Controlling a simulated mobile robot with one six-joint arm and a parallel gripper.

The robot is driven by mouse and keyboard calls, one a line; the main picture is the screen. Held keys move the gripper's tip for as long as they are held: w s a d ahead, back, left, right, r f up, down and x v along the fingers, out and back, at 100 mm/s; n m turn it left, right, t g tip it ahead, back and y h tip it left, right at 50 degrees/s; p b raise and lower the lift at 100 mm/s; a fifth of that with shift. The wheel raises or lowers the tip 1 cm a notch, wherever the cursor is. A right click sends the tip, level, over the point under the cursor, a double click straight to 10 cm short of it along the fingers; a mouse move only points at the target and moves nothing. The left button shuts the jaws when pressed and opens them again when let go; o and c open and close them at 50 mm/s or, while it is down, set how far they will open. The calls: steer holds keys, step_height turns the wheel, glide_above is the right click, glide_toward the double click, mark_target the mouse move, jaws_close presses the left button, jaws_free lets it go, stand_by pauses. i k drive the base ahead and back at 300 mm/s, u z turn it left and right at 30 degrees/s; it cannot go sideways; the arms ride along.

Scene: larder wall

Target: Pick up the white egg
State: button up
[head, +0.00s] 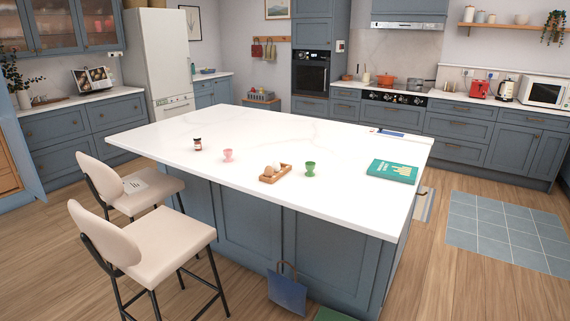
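A small wooden egg tray (268,180) sits on the white island top, near its front edge. It holds a few eggs. A pale, white-looking egg (276,167) shows toward the right of the tray, and a browner egg (269,171) is beside it on the left. The eggs are small here, so their exact colours are hard to tell. My gripper is not in this view.
On the island (330,150) stand a pink egg cup (228,155), a green egg cup (310,170), a small dark jar (197,144) and a teal book (392,171). Two cream stools (160,245) stand at the front left. A blue bag (287,292) is below the island's front.

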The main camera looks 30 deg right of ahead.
mark_target(276, 166)
steer(key=u, duration=0.15)
steer(key=i, duration=1.2)
steer(key=u, duration=0.6)
